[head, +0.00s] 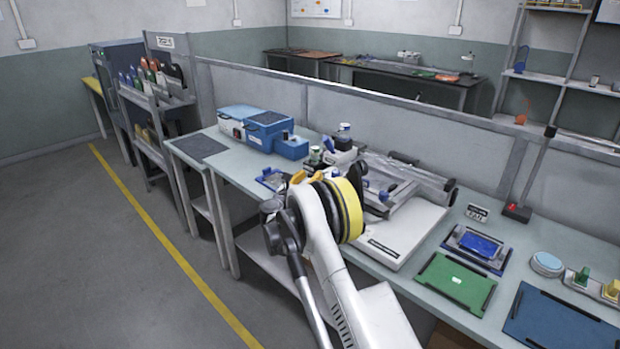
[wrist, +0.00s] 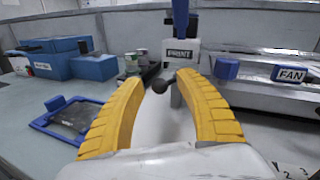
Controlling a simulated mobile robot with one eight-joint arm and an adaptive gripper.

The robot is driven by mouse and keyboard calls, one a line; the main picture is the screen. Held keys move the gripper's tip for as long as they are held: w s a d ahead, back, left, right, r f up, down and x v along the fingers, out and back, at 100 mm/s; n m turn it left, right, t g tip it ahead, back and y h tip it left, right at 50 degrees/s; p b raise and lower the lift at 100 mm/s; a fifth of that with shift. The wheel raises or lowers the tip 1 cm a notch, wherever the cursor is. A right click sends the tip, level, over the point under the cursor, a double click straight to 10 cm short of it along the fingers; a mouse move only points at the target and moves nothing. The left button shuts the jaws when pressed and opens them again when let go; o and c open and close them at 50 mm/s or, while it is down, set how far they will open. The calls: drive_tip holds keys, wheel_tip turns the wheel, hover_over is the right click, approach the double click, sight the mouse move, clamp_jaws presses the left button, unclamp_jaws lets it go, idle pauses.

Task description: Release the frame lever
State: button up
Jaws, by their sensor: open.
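My gripper (wrist: 160,95) is open, with two curved yellow fingers; its tips show only partly in the head view, behind my own wrist. A dark round knob (wrist: 159,86) shows between the fingertips in the wrist view; I cannot tell whether they touch it. Just beyond stands a grey post labelled PRINT (wrist: 181,53) with an upright blue handle (wrist: 180,14). The machine's white base (head: 405,235) is partly hidden by my arm. I cannot tell which part is the frame lever.
Blue boxes (wrist: 92,67) and a blue-framed pad (wrist: 72,118) lie left of my gripper. In the head view, a green mat (head: 455,284), a blue tray (head: 478,245) and a blue mat (head: 560,322) lie to the right. A low partition (head: 430,128) runs behind the bench.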

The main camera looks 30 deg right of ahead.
clamp_jaws()
drive_tip(key=n+t+y, duration=0.1)
drive_tip(key=s+n+t+y, duration=0.1)
drive_tip(key=t, duration=0.1)
drive_tip(key=shift+s+d+n+y, duration=0.2)
drive_tip(key=shift+n+y, duration=0.1)
drive_tip(key=shift+y, duration=0.1)
drive_tip(key=shift+a+n+t+y, duration=0.1)
drive_tip(key=shift+n+t+y, duration=0.3)
drive_tip(key=shift+y, duration=0.1)
unclamp_jaws()
